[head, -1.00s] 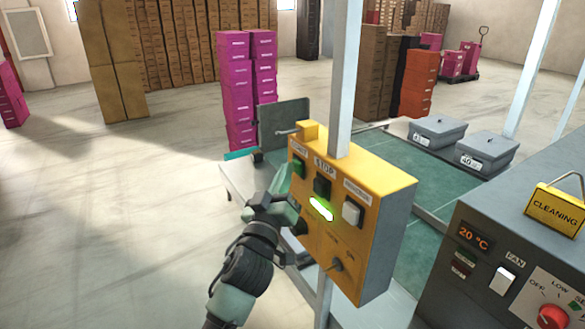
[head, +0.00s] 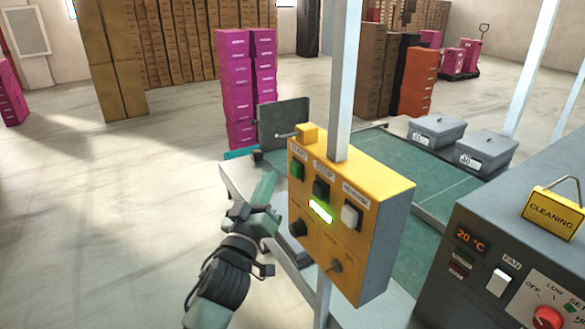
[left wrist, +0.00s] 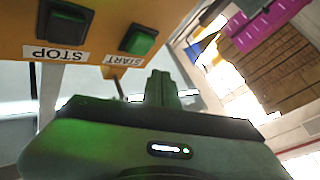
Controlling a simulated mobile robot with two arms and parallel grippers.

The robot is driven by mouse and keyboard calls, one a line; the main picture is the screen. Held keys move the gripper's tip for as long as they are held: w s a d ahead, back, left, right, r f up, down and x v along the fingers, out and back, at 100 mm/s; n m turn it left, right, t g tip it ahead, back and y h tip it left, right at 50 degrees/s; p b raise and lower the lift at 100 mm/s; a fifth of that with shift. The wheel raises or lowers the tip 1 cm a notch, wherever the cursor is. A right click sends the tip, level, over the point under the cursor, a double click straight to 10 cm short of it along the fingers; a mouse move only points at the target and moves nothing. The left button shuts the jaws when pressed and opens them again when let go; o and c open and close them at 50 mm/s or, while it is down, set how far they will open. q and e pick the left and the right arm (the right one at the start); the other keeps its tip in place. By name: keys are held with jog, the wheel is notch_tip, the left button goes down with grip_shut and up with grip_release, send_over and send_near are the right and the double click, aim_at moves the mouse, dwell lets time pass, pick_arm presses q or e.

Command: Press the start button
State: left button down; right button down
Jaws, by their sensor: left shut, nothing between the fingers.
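The yellow control box (head: 362,215) hangs on a white post. The green start button (head: 297,170) is at its upper left, under a START label. The black-looking stop button (head: 321,189) is to its right. The left wrist view shows the start button (left wrist: 138,42) and stop button (left wrist: 66,27) upside down. My right gripper is out of view.
A grey machine (head: 480,235) stands at right. A green-topped conveyor table (head: 432,182) lies behind. Floor at left is clear.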

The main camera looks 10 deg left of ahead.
pick_arm(q)
jog(key=shift+s+a, duration=0.85)
jog(key=shift+a, duration=0.05)
notch_tip(320, 180, down, 23)
jog(key=w+a+m+g, duration=0.1)
jog(key=g, duration=0.4)
jog(key=s+a+f+m+g+y, duration=0.15)
jog(key=s+f, duration=0.35)
jog(key=f, duration=0.7)
jog(key=s+f+m+g, duration=0.1)
jog(key=s+f+g, duration=0.25)
jog(key=f, duration=0.75)
jog(key=s+a+f+m+g+b, duration=0.1)
jog(key=s+f+g, duration=0.3)
jog(key=s+f, duration=0.95)
jog(key=s+a+f+m+g, duration=0.1)
jog(key=s+a+f+g, duration=0.15)
jog(key=s+f, duration=1.1)
jog(key=s+f+m+g, duration=0.1)
jog(key=s+f+g, duration=0.1)
jog(key=s, duration=1.7)
jog(key=shift+g+y, duration=0.35)
jog(key=shift+g, duration=0.5)
